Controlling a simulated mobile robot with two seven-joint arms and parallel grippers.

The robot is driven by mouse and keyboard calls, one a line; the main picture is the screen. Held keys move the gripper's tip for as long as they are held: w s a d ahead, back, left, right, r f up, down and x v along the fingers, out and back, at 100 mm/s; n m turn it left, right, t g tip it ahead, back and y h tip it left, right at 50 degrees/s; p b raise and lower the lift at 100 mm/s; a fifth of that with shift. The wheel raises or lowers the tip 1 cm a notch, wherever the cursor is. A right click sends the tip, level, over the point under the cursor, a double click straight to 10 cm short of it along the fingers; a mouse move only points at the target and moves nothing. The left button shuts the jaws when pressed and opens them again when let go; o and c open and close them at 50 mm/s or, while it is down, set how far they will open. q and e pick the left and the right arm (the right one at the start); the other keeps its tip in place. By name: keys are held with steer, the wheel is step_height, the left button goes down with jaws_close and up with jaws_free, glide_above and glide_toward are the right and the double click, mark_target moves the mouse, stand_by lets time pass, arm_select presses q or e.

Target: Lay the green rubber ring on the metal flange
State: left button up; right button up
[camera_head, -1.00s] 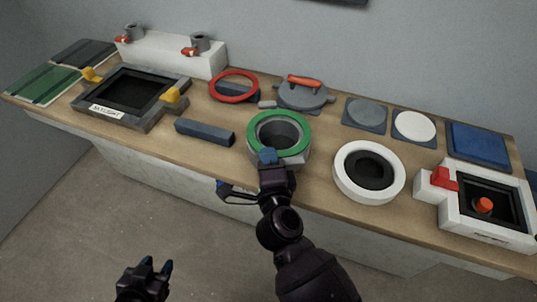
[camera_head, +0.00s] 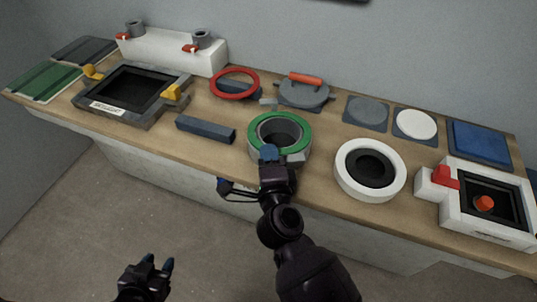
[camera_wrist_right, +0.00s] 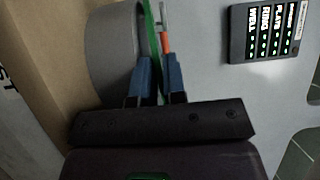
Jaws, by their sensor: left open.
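The green rubber ring (camera_head: 302,122) lies flat at the top of the grey metal flange (camera_head: 298,157) in the middle of the bench, looking roughly centred from the head. My right gripper (camera_head: 268,153) is at the ring's near edge. In the right wrist view, the blue fingers (camera_wrist_right: 160,75) stand on either side of the ring (camera_wrist_right: 151,25), seen edge-on, close against the flange (camera_wrist_right: 112,45). The fingers are nearly closed with the ring's rim between them. Full contact between ring and flange is hard to judge. My left gripper (camera_head: 147,272) is open and empty, low in front of the bench.
A red ring (camera_head: 257,82) and a grey lid with an orange handle (camera_head: 305,95) lie behind the flange. A dark blue bar (camera_head: 205,130) lies to its left and a white ring (camera_head: 345,182) to its right. The skylight frame (camera_head: 143,116) stands farther left.

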arm_select(q)
steer(key=shift+f, duration=0.2)
arm_select(e)
steer(key=shift+s+d+f, duration=0.15)
steer(key=shift+d+f, duration=0.1)
steer(key=shift+f, duration=0.6)
steer(key=shift+c, duration=0.2)
steer(key=shift+s, duration=0.25)
steer(key=shift+o, duration=0.8)
steer(key=s+d+r, duration=0.1)
steer(key=s, duration=0.7)
steer(key=shift+s+d+p, duration=0.2)
steer(key=shift+s+p, duration=0.15)
steer(key=shift+s, duration=0.05)
arm_select(q)
steer(key=shift+r, duration=0.3)
arm_select(e)
steer(key=shift+s+r, duration=0.2)
steer(key=shift+s, duration=0.35)
arm_select(q)
steer(key=shift+w, duration=0.1)
